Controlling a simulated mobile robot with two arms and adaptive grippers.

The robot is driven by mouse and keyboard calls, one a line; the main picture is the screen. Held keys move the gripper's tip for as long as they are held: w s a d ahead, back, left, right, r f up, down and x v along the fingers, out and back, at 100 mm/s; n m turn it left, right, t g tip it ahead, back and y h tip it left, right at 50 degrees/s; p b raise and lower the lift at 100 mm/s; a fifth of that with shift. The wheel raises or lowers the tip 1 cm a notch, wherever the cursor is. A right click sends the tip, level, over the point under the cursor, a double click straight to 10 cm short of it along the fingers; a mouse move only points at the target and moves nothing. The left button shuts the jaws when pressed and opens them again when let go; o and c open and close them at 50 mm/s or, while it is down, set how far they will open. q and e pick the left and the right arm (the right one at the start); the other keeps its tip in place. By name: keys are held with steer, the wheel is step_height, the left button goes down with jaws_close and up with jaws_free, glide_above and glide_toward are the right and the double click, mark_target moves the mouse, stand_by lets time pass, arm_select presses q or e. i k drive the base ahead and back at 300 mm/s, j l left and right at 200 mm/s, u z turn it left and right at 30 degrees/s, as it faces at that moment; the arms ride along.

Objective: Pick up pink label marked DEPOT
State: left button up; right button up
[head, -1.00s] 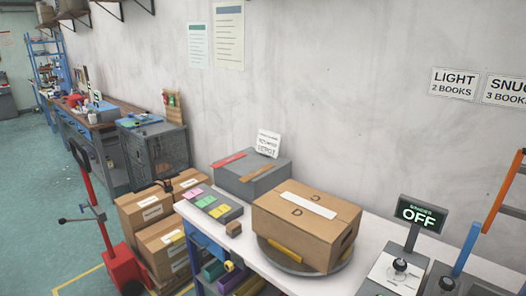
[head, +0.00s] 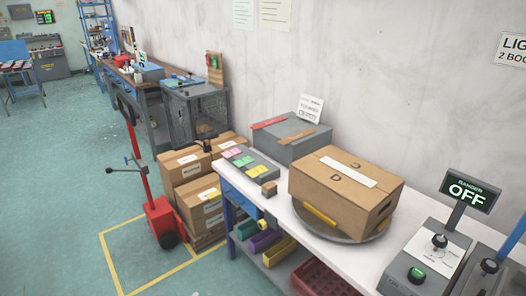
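A small pink label (head: 231,153) lies on a dark grey flat holder (head: 268,172) at the left end of the white bench, in the head view. A green label (head: 243,161) and a yellow label (head: 255,169) lie beside it in a row. The writing on the labels is too small to read. Neither of my grippers is in view.
A cardboard box (head: 335,190) sits on a round turntable (head: 372,234) on the white bench (head: 290,213). A grey box (head: 292,142) stands behind the holder. Stacked cartons (head: 198,205) and a red pallet jack (head: 160,222) stand left. Open floor (head: 60,200) lies further left.

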mark_target(235, 151)
steer(key=i+j+z, duration=0.1)
steer(key=i, duration=0.4)
steer(key=i+j, duration=0.3)
steer(key=i, duration=0.25)
steer(key=i+j+z, duration=0.15)
steer(key=i, duration=0.35)
steer(key=i+j, duration=0.35)
steer(key=i, duration=0.15)
steer(key=z, duration=0.05)
